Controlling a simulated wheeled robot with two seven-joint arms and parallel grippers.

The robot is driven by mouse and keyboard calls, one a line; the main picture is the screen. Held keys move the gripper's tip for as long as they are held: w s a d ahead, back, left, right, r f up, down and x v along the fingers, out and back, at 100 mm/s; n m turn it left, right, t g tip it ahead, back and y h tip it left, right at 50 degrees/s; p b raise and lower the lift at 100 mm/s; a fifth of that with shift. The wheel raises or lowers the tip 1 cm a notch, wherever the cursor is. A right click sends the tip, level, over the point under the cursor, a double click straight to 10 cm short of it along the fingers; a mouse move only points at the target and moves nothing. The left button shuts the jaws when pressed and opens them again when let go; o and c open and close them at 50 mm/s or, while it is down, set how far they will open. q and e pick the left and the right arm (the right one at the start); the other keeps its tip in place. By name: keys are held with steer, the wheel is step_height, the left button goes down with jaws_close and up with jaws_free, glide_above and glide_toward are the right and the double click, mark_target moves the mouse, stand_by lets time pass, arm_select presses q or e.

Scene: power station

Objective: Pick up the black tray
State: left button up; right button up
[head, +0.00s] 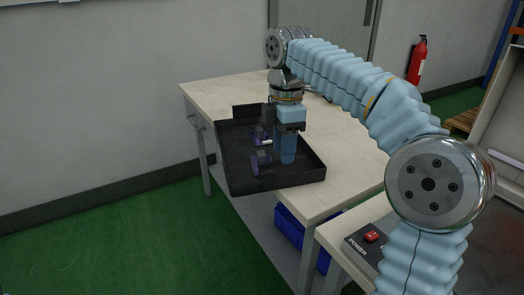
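The black tray (290,180) is at the left part of the cream table, and its near left corner juts out past the table edge. I cannot tell whether it rests on the top or is raised a little. Small dark purple parts (261,160) show inside it. My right gripper (286,150) points down over the tray's inside, with a light blue finger reaching low into it. The finger gap is not clear, so I cannot tell if it is open or shut, or touching the tray. My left gripper is out of view.
The cream table (350,150) is bare right of the tray. A blue crate (290,228) sits beneath it. A nearer bench holds a box with a red power switch (371,236). A fire extinguisher (417,60) is at the back wall. Green floor (120,240) is free at left.

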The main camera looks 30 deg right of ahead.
mark_target(281, 176)
steer(key=f, duration=0.4)
steer(key=f+b, duration=0.1)
steer(key=f, duration=0.1)
steer(key=shift+a, duration=0.25)
steer(key=shift+r, duration=0.1)
jaws_close()
